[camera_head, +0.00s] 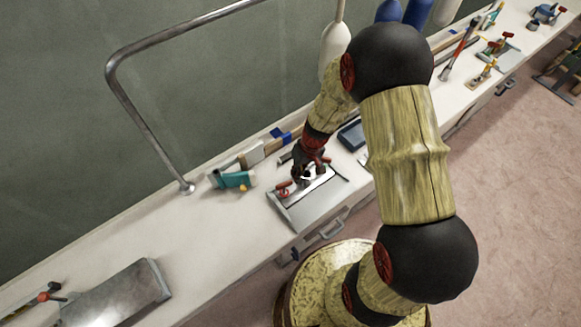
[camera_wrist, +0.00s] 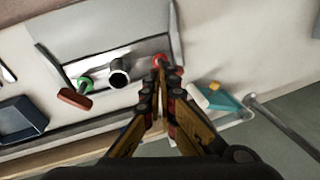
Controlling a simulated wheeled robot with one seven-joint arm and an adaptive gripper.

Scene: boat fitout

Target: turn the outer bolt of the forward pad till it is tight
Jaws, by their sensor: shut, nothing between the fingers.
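A grey metal pad (camera_head: 305,208) lies on the white bench, below my gripper in the head view. It also shows in the wrist view (camera_wrist: 105,47), with a black round post (camera_wrist: 119,73) standing at its middle. To the left of the post is a bolt with a green collar and a red handle (camera_wrist: 75,98). To the right is a red-headed bolt (camera_wrist: 172,66). My gripper (camera_wrist: 160,66) is shut and empty, its tips right at this red head and partly covering it. I cannot tell if they touch. I cannot tell which bolt is the outer one.
A teal tool (camera_head: 233,180) lies left of the pad. A bent metal rail (camera_head: 112,85) rises from the bench behind it. A dark blue tray (camera_head: 352,135) stands right of the pad. The bench is clear between the rail and a grey metal block (camera_head: 118,295).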

